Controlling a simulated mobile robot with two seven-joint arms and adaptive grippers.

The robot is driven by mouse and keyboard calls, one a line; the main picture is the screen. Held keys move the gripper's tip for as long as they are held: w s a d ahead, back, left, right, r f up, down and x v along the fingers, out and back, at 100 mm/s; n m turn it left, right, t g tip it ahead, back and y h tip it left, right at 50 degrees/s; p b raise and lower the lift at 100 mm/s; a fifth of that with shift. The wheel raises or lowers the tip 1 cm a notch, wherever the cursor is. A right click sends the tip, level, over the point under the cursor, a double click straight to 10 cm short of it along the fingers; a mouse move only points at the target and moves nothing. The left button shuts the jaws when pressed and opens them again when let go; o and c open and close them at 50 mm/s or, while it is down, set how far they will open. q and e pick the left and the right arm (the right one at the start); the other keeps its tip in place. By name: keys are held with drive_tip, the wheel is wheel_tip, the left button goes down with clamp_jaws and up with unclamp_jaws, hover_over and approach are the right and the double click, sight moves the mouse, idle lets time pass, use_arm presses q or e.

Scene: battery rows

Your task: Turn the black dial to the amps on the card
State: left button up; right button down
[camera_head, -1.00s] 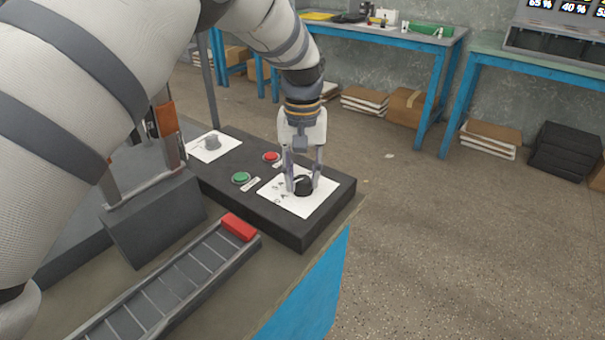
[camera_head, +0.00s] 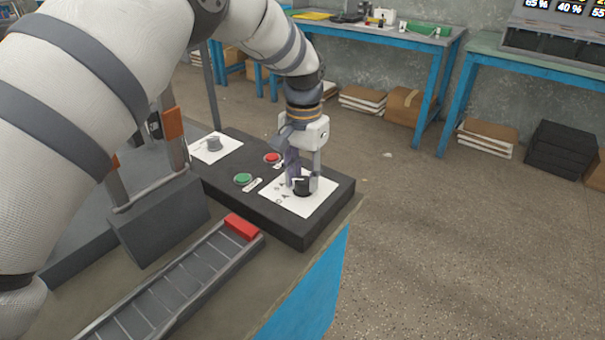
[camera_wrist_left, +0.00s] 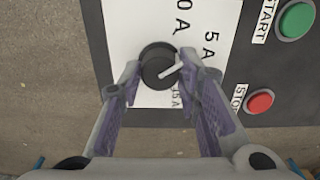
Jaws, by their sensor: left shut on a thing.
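The black dial (camera_wrist_left: 159,66) sits on a white scale plate (camera_wrist_left: 150,18) at the near right end of a dark control box (camera_head: 322,208). It also shows in the head view (camera_head: 303,187). My left gripper (camera_wrist_left: 164,78) points down and is shut on the dial, one finger on each side. The dial's white pointer line points up and right in the wrist view, toward the 5 A mark; marks ending in 0 A and 15 A are partly cut off or hidden. My right gripper is not in view. I cannot make out the card with the amps.
A green START button (camera_head: 243,179) and a red STOP button (camera_head: 272,158) are on the box beside the plate. A grey knob (camera_head: 213,143) on another white plate is at the far end. A slotted rail (camera_head: 180,285) with a red block (camera_head: 240,227) lies in front.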

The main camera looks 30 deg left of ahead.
sight(304, 180)
use_arm(q)
drive_tip(key=shift+m, duration=1.1)
drive_tip(key=shift+f, duration=0.1)
drive_tip(key=o, duration=1.1)
drive_tip(key=shift+o, duration=0.2)
wheel_tip(304, 180, up, 12)
